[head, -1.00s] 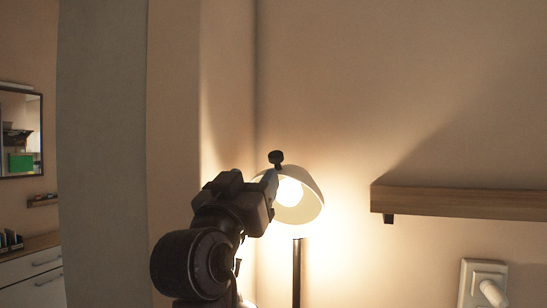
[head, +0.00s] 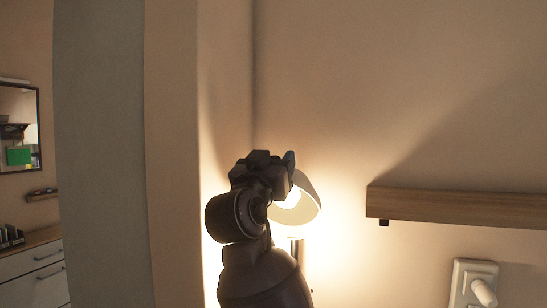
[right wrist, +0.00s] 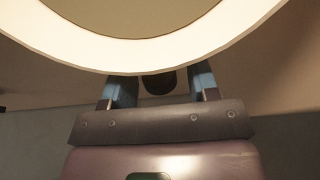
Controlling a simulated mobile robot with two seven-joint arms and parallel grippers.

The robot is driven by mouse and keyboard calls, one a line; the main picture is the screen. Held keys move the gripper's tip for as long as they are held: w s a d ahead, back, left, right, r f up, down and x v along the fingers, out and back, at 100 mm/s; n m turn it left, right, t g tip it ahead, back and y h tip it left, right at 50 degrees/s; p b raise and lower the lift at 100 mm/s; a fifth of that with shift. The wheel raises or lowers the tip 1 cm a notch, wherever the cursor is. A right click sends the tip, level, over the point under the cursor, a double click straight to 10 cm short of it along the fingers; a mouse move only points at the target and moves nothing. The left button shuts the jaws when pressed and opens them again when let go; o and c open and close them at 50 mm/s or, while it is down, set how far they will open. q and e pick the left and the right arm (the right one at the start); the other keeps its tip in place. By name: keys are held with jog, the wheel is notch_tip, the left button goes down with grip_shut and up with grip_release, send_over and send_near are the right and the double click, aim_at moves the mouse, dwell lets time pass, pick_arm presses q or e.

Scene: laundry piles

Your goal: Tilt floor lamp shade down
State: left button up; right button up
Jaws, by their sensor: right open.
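The lit floor lamp shade (head: 307,202) is pale and dome-shaped, on a dark pole (head: 297,252) in the corner; its opening faces down and to the left. My right gripper (head: 287,163) is at the shade's upper left edge and covers part of it. In the right wrist view the shade rim (right wrist: 150,62) fills the top, just beyond the open fingers (right wrist: 160,90). A dark round knob (right wrist: 160,83) shows between the fingers, with gaps on both sides. In the head view the knob is hidden behind the gripper. My left gripper is out of view.
A wooden wall shelf (head: 455,205) is to the right of the lamp, with a white wall fixture (head: 474,285) below it. A grey wall edge or column (head: 98,150) stands at the left. The wall above the lamp is clear.

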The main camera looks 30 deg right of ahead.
grip_shut()
dwell(0.4)
